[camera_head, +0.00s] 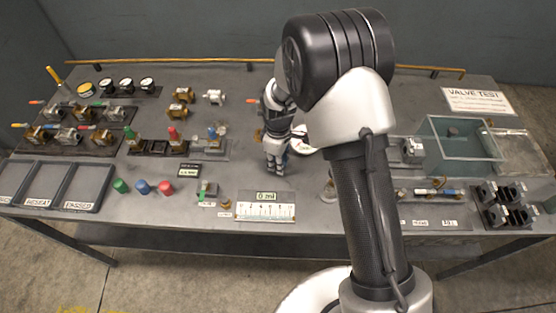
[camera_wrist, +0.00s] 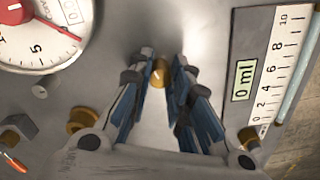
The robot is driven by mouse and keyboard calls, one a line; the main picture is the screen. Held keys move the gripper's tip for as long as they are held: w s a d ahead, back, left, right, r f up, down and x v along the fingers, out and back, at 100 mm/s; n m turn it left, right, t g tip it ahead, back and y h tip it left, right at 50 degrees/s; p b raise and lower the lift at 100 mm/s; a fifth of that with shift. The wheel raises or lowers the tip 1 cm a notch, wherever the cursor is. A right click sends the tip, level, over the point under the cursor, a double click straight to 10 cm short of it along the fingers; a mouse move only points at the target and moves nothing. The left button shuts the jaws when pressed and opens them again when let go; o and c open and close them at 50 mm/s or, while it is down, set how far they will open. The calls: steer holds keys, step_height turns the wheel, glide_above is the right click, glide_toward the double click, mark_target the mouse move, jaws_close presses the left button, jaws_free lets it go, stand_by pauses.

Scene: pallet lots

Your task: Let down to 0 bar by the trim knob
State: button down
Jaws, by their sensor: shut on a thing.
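My gripper (camera_wrist: 159,75) is shut on a small brass knob (camera_wrist: 158,77), which shows between its fingertips in the wrist view. I take this for the trim knob; no label on it is readable. In the head view my gripper (camera_head: 275,170) points down at the bench in the middle, and the knob is hidden there. A round white gauge (camera_wrist: 40,35) with a red hub and red needle is cut off at the upper left of the wrist view. A 5 is readable on it, but not the full scale. In the head view the arm mostly covers it.
A display reading 0 ml (camera_wrist: 243,80) stands beside a scale right of my gripper. Another brass fitting (camera_wrist: 84,120) is left of the fingers. In the head view, a clear tank (camera_head: 460,145) stands right, valves (camera_head: 75,135) and trays (camera_head: 80,185) left.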

steer(key=m, duration=0.5)
steer(key=shift+m+p, duration=0.3)
steer(key=shift+p, duration=0.1)
steer(key=m, duration=0.6)
steer(key=shift+p, duration=0.35)
steer(key=m, duration=0.5)
steer(key=shift+m, duration=0.3)
steer(key=m, duration=0.5)
steer(key=shift+p, duration=0.35)
steer(key=shift+m, duration=0.3)
steer(key=c, duration=1.4)
jaws_free()
steer(key=shift+c, duration=0.2)
